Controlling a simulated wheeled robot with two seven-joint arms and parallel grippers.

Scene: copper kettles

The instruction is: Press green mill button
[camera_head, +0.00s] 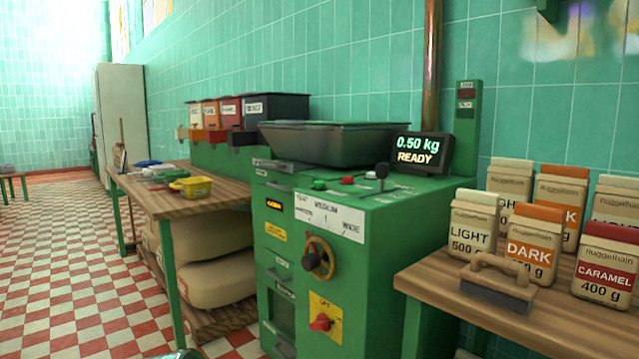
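The green mill (400,220) stands in the middle, with a dark hopper (330,146) on top. A small green button (319,184) sits on the mill's top surface, below the hopper's front edge. A red button (347,180) is to its right, followed by a dark lever with a knob (380,174). The display (418,153) reads "0.50 kg READY". Neither gripper can be made out in this view. Only a small dark teal piece shows at the bottom edge, and I cannot tell what it is.
A wooden table (430,277) at right holds several bags and a wooden-handled block (498,281). A wooden bench (150,200) at left holds a yellow tub (195,187), with sacks (215,277) below. A handwheel (318,258) and red knob (321,322) stick out from the mill's front.

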